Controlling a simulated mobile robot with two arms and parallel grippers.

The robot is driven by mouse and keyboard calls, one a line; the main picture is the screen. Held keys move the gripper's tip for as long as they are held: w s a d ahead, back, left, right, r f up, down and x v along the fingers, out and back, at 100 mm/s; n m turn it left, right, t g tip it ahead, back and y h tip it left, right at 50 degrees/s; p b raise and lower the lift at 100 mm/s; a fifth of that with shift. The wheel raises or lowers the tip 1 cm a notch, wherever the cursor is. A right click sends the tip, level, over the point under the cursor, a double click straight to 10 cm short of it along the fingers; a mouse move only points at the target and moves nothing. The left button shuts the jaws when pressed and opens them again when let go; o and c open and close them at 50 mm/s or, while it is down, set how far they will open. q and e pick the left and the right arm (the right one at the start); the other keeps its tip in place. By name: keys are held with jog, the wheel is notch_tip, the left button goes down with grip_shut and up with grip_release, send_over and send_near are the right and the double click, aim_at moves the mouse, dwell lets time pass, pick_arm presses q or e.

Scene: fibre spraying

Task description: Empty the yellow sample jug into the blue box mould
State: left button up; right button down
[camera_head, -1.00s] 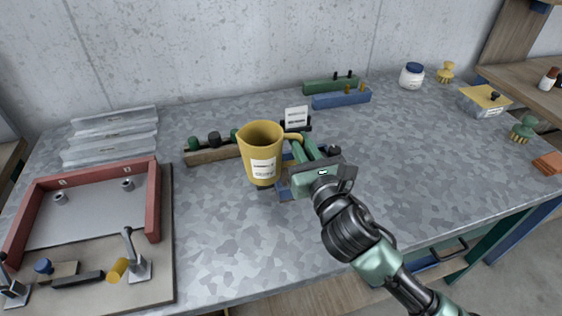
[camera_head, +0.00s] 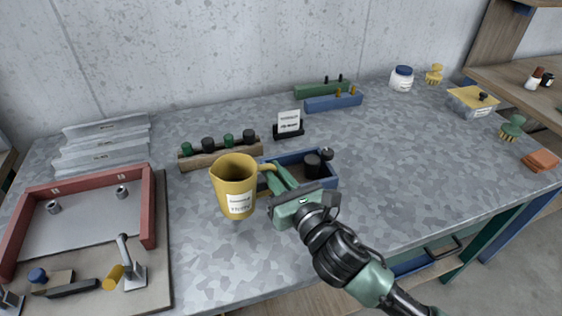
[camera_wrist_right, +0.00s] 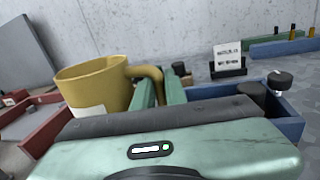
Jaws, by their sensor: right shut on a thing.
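The yellow jug (camera_head: 235,183), with a white label, is held roughly upright by its handle in my right gripper (camera_head: 272,178). The green fingers are shut on the handle; in the right wrist view the jug (camera_wrist_right: 95,85) is left of the fingers (camera_wrist_right: 158,95). I cannot see what is in the jug. An open blue box (camera_head: 331,180) stands just behind and right of the gripper, with dark round items in or at it; the gripper partly hides it. A blue block with yellow knobs (camera_head: 333,103) lies farther back. My left gripper is not in view.
A red frame on a board (camera_head: 148,220) with clamps is at left. A wooden rack of dark-capped bottles (camera_head: 220,155) and a label stand (camera_head: 288,124) are behind the jug. A white jar (camera_head: 401,79) stands back right. The right-centre tabletop is clear.

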jog(key=shift+w+d+f+m+g, duration=0.15)
jog(key=shift+w+m+g, duration=0.15)
jog(key=shift+m, duration=0.2)
jog(key=shift+w+d+r+m+p, duration=0.3)
jog(key=shift+d+r+m+p, duration=0.15)
jog(key=shift+m, duration=0.35)
jog(key=shift+w+d+f+m+g+b, duration=0.2)
jog(key=shift+w+f+m+g+b, duration=0.25)
jog(key=shift+f+m, duration=0.3)
jog(key=shift+w+d+m+g, duration=0.25)
jog(key=shift+m+g, duration=0.3)
jog(key=shift+m, duration=0.4)
jog(key=shift+s+m, duration=0.1)
jog(key=shift+m, duration=0.4)
jog(key=shift+s+a+f+m+g+y, duration=0.1)
jog(key=shift+a+f+m+g+y, duration=0.05)
jog(key=shift+f+m+g+y, duration=0.15)
jog(key=shift+s+a+f+m+g+y, duration=0.1)
jog(key=shift+f+m+g, duration=0.1)
jog(key=shift+f+m, duration=0.15)
jog(key=shift+s+a+r+m+g+p, duration=0.2)
jog(key=shift+m+g+p, duration=0.1)
jog(key=shift+m+p, duration=0.35)
jog(key=shift+s+a+f+m+y+p, duration=0.2)
jog(key=shift+f+m+y+p, duration=0.2)
jog(key=shift+f+m, duration=0.25)
